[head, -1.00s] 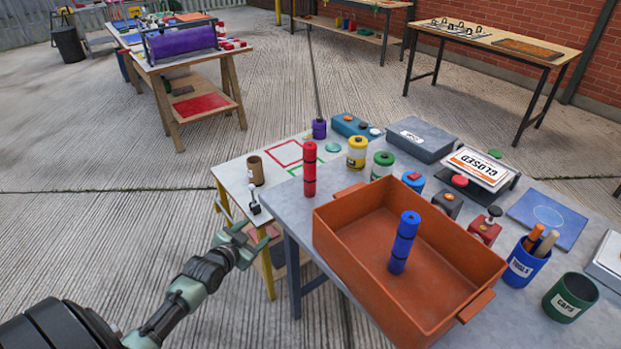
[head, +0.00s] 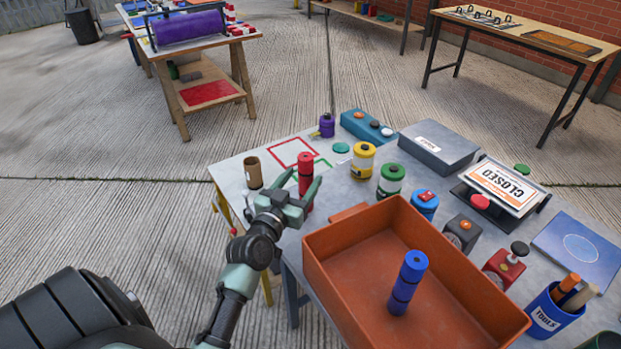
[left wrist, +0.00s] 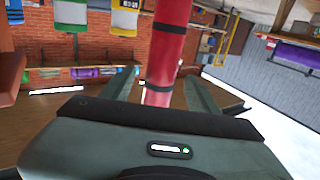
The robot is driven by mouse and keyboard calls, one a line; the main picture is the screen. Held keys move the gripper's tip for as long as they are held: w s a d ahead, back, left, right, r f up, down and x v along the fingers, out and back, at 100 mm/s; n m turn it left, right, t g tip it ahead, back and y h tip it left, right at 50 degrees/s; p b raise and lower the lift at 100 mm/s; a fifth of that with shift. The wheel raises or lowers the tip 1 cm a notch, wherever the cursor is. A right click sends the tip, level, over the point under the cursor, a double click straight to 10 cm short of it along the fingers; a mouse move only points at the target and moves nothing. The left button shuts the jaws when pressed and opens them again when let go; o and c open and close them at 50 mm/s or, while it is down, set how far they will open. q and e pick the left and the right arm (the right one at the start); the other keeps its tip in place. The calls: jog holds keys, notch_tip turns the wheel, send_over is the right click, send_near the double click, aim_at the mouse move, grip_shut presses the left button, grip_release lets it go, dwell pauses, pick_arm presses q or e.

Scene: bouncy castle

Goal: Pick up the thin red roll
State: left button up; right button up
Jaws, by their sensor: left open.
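The thin red roll (head: 305,170) stands upright on the grey table, left of the orange tray, with dark bands around it. My left gripper (head: 299,192) is open at the roll, with a finger showing on each side of it in the head view. In the left wrist view the red roll (left wrist: 165,50) rises between the two open fingers (left wrist: 160,92). I cannot tell whether either finger touches it. The roll's lower part is partly hidden by the gripper. My right gripper is not in view.
The orange tray (head: 345,258) holds an upright blue roll (head: 407,282) and stands close to the right of my gripper. Yellow (head: 363,160) and green (head: 390,181) canisters stand behind. A brown cup (head: 253,172) is to the left. A tools cup (head: 553,312) is at right.

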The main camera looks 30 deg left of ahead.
pick_arm(q)
jog(key=shift+w+a+r, duration=0.1)
jog(key=shift+w+r, duration=0.1)
jog(key=shift+w, duration=0.15)
jog(key=shift+w+a+r+p, duration=0.1)
jog(key=shift+w+p, duration=0.1)
jog(key=shift+w, duration=0.3)
jog(key=shift+w+a+r+p, duration=0.1)
jog(key=shift+w+p, duration=0.05)
jog(key=shift+w, duration=0.35)
jog(key=shift+w+a+f, duration=0.1)
jog(key=shift+w, duration=0.55)
jog(key=shift+w+a+f, duration=0.1)
jog(key=shift+w, duration=0.75)
grip_shut()
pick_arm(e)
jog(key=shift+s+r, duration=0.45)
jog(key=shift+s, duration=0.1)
